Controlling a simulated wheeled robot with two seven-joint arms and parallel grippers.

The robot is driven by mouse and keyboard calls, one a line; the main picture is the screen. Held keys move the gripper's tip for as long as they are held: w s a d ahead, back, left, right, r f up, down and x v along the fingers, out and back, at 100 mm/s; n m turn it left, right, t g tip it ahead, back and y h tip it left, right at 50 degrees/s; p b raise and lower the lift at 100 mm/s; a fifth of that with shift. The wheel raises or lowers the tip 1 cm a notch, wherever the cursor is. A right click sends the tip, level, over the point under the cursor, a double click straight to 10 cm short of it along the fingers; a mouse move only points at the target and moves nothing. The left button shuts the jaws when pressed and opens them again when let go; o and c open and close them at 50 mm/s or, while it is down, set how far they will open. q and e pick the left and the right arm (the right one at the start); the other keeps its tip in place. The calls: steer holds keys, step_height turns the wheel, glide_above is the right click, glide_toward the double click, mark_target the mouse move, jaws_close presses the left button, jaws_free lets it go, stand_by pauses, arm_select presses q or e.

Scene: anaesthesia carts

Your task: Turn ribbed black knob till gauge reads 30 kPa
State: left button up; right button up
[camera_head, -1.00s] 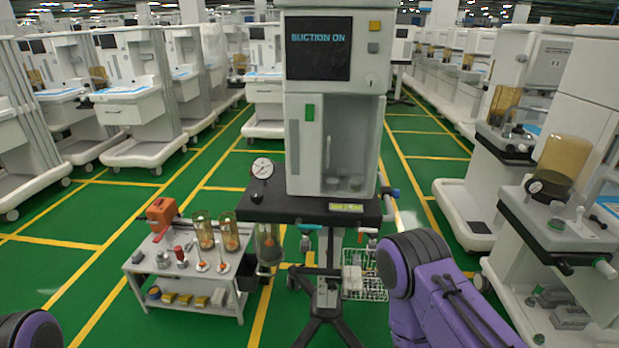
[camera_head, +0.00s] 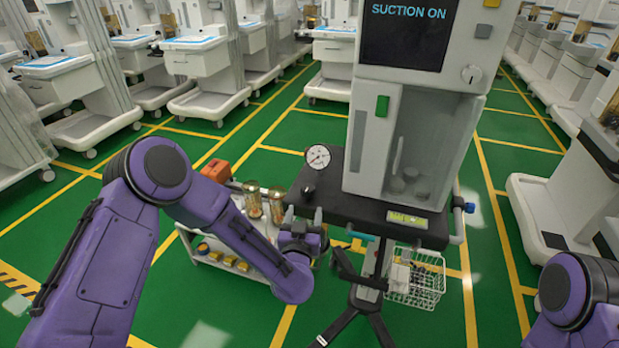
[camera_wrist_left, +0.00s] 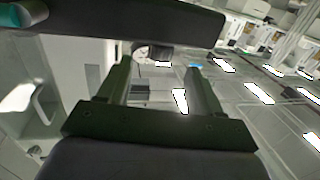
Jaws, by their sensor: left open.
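The white round gauge (camera_head: 318,157) stands at the left end of the suction cart's black shelf (camera_head: 395,222); its needle is too small to read. The black knob (camera_head: 308,188) sits just below the gauge in the head view; its ribs are too small to make out. My left gripper (camera_head: 304,214) is just below the knob in that view, by the shelf's front left corner, and seems apart from it. The left wrist view shows its two fingers (camera_wrist_left: 160,66) spread, with nothing clear between them. My right gripper is out of view.
A dark slab, seemingly the shelf (camera_wrist_left: 130,22), crosses the top of the wrist view. The cart's display (camera_head: 408,30) reads "SUCTION ON". A white side table (camera_head: 228,262) with jars stands left of the cart, behind my left arm. A wire basket (camera_head: 415,285) hangs below the shelf.

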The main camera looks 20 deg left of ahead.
mark_target(309, 185)
arm_select(q)
steer(key=w, duration=0.3)
steer(key=w+a+p, duration=0.1)
steer(key=w, duration=0.3)
steer(key=w+a+r, duration=0.1)
steer(key=w, duration=0.3)
steer(key=shift+p, duration=0.4)
steer(key=shift+a, duration=0.1)
steer(key=c, duration=1)
